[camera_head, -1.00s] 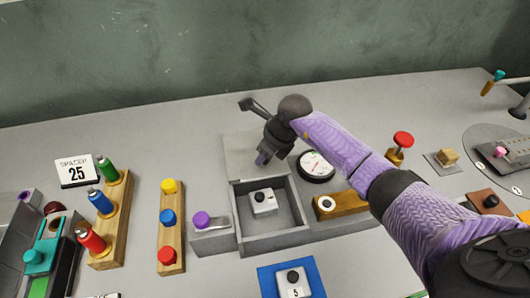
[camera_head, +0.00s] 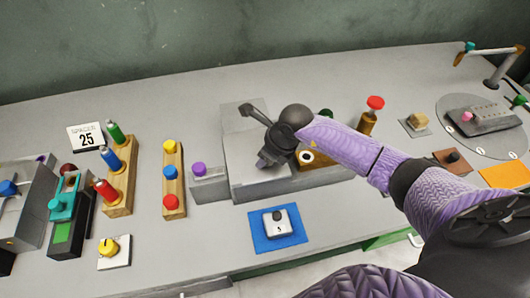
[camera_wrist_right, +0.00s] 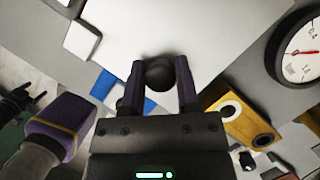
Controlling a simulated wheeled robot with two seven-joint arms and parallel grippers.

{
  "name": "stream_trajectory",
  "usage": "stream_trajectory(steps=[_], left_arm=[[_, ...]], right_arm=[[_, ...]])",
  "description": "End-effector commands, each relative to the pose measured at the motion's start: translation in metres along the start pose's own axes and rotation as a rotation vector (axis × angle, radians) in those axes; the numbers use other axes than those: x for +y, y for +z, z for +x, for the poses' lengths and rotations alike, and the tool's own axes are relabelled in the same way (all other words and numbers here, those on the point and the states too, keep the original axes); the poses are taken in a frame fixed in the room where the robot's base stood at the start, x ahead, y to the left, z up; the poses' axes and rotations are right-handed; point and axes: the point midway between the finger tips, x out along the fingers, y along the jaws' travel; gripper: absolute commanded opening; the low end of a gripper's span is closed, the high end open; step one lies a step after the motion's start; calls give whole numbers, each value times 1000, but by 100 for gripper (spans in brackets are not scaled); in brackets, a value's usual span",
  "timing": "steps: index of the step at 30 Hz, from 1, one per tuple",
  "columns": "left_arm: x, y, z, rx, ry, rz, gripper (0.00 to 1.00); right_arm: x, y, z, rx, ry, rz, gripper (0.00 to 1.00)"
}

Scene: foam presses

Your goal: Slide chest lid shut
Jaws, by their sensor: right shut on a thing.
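The grey chest (camera_head: 268,190) stands mid-table. Its flat light-grey lid (camera_head: 244,158) covers the compartment, and I see no open gap from here. The white block that lay inside is hidden. My right gripper (camera_head: 268,160) is low over the lid, reaching in from the right. In the wrist view my right gripper (camera_wrist_right: 158,80) is shut on a dark round knob (camera_wrist_right: 158,73), which sits between its two fingers above the lid (camera_wrist_right: 165,30).
A purple knob (camera_head: 199,169) on a grey block adjoins the chest's left side. A white block (camera_head: 278,222) on a blue mat (camera_head: 258,238) lies in front. A wooden block (camera_head: 318,164) and a gauge (camera_wrist_right: 300,52) are to the right. Coloured racks stand left.

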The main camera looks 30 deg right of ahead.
Motion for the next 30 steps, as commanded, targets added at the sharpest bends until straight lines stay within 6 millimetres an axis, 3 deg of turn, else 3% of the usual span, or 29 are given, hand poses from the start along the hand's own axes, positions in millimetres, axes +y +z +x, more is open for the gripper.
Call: stream_trajectory(steps=[2,3,8,18,30], left_arm=[[-2,0,0,0,-3,1,81],[-3,0,0,0,-4,2,81],[-5,1,0,-1,-8,4,81],[-4,2,-2,-5,-6,3,81],[3,0,-16,-3,5,-3,81]], right_arm=[[2,-2,1,5,6,0,0],[2,-2,1,6,7,0,42],[2,-1,1,5,6,-1,75],[1,0,-6,3,3,-2,75],[0,0,-88,3,3,-1,75]])
